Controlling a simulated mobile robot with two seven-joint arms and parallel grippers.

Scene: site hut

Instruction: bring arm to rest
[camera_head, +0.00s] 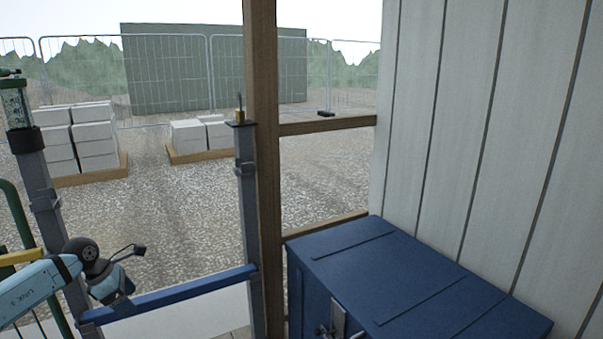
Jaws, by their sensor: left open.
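My left arm comes in from the lower left, light blue with a dark round joint. My left gripper (138,251) is at its end, small and dark, and partly hidden by its own wrist. It is open, and I see nothing between its fingers. It appears just above the left part of a blue bar (185,291); I cannot tell whether they touch. The bar runs between two grey posts. My right gripper is not in view.
A blue metal box (400,272) stands at lower right against the pale panelled wall (480,120). A wooden post (263,150) rises in the middle. Pallets of blocks (94,138) stand outside on gravel.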

